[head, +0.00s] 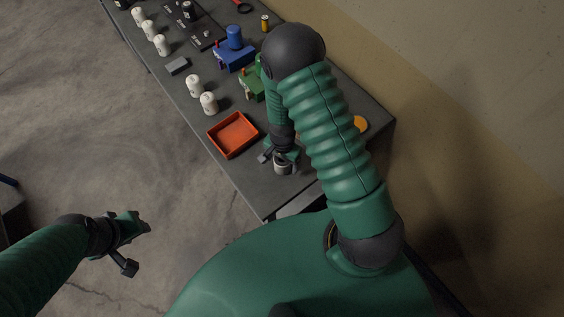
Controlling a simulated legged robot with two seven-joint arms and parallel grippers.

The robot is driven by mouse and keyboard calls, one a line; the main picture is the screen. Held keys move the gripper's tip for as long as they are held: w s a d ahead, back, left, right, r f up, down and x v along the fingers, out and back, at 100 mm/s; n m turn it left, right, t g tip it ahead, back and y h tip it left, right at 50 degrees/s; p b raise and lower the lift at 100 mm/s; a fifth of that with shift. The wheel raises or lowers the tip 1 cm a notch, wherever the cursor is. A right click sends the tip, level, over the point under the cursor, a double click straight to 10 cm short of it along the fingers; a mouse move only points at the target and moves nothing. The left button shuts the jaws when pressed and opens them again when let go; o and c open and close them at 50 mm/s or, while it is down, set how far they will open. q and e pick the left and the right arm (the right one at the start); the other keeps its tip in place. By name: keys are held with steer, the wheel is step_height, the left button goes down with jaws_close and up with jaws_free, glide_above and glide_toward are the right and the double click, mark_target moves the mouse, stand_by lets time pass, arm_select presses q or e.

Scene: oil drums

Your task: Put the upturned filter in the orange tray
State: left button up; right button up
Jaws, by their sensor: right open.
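The orange tray (233,151) lies empty near the front edge of the dark workbench. A pale, round filter (283,168) with its dark end facing up stands on the bench to the right of the tray; it looks like the upturned one. My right gripper (280,157) is open, directly at this filter, and partly hides it. I cannot tell whether the fingers touch it. My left gripper (138,226) hangs over the floor at lower left, away from the bench; its jaw opening is unclear.
Two white filters (209,103) stand just beyond the tray, with several more farther along. A green vise (252,84), a blue vise (232,56) and a grey block (177,66) also stand there. A yellow-orange round thing (360,124) lies behind my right arm.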

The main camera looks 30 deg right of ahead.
steer(key=shift+d, duration=0.15)
steer(key=shift+w+d+f, duration=0.15)
steer(key=shift+w, duration=0.05)
steer(key=c, duration=0.4)
steer(key=shift+s+a, duration=0.1)
steer(key=shift+a, duration=0.25)
steer(key=c, duration=1.2)
jaws_close()
steer(key=shift+d, duration=0.1)
steer(key=shift+r, duration=0.2)
